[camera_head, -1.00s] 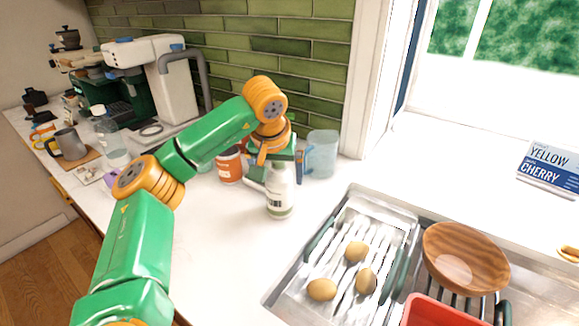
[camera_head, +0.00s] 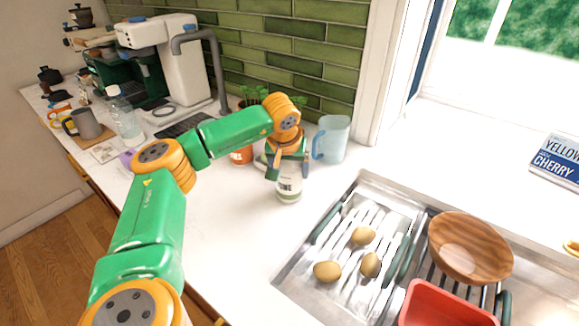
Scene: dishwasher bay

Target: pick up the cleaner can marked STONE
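A white can with a green band at its base (camera_head: 289,188) stands upright on the white counter, left of the sink. Its label is too small to read, so I cannot tell whether it says STONE. My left gripper (camera_head: 288,172) points down over this can, with one finger at each side of its upper part. The fingers look apart, and the can's top is hidden by the gripper. An orange-red can (camera_head: 241,156) stands behind, partly covered by my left arm. My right gripper is not in view.
A clear blue pitcher (camera_head: 332,139) stands close behind the gripper, to the right. The front counter left of the sink is clear.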

